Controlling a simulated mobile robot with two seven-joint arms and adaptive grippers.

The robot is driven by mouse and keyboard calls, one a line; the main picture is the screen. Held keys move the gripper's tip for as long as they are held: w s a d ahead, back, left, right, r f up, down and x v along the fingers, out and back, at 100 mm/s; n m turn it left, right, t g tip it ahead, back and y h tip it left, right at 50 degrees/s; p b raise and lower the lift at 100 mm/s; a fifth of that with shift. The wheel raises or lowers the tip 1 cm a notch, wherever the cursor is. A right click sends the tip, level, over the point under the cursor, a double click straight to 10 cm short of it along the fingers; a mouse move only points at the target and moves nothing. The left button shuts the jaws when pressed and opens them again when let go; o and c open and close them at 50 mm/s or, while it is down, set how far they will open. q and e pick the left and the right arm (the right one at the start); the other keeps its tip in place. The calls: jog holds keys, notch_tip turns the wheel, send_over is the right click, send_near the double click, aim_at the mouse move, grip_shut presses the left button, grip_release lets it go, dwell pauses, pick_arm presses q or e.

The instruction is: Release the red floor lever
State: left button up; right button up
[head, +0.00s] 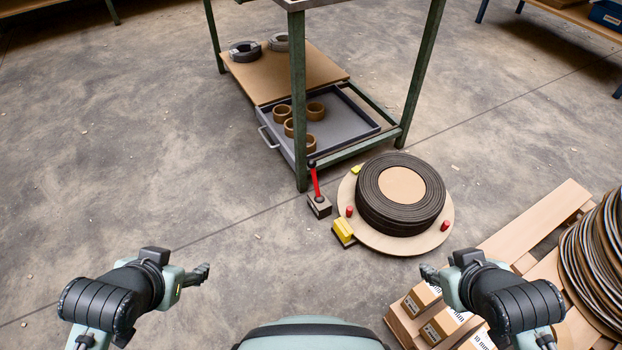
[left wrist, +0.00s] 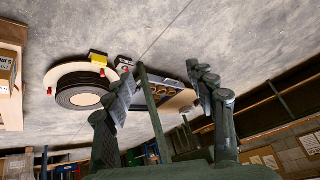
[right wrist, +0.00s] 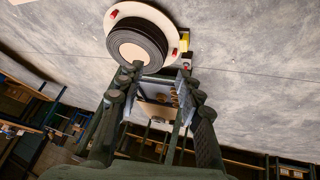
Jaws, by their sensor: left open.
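The red floor lever (head: 316,183) stands up from a small dark block (head: 319,206) on the floor, tilted slightly left at its top. It is beside the near leg of the green table frame (head: 299,110). My left gripper (head: 203,273) is well to the left of the lever and nearer to me; its fingers are spread and empty in the left wrist view (left wrist: 160,92). My right gripper (head: 428,273) is to the lever's right and nearer to me. Its fingers are apart and empty in the right wrist view (right wrist: 160,85). Neither gripper touches the lever.
A round board (head: 440,236) with a black coil (head: 402,220), red pegs and a yellow block (head: 343,232) lies right of the lever. A grey tray (head: 350,135) with brown rings sits under the frame. Boxes (head: 447,322) and a pallet stand at lower right. Left floor is clear.

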jog(key=s+d+f+g+p, duration=0.1)
jog(key=f, duration=0.2)
jog(key=s+d+f+g+p, duration=0.1)
jog(key=f+p, duration=0.1)
jog(key=f, duration=0.2)
jog(key=s+d+f+g+p, duration=0.1)
jog(key=f+p, duration=0.1)
jog(key=f, duration=0.1)
jog(key=shift+d+f+m+g+h, duration=0.3)
jog(key=shift+f, duration=0.05)
grip_shut()
pick_arm(q)
jog(key=s+a+f+g, duration=0.1)
jog(key=a+f+g, duration=0.1)
jog(key=f, duration=0.3)
jog(key=s+a+f+g, duration=0.1)
jog(key=s+f, duration=0.1)
jog(key=f, duration=0.4)
jog(key=shift+s+a+f+n+g+y, duration=0.2)
jog(key=shift+a+f+n+g+y, duration=0.1)
jog(key=shift+a+g, duration=0.1)
pick_arm(e)
jog(key=shift+s+f, duration=0.1)
jog(key=shift+f, duration=0.25)
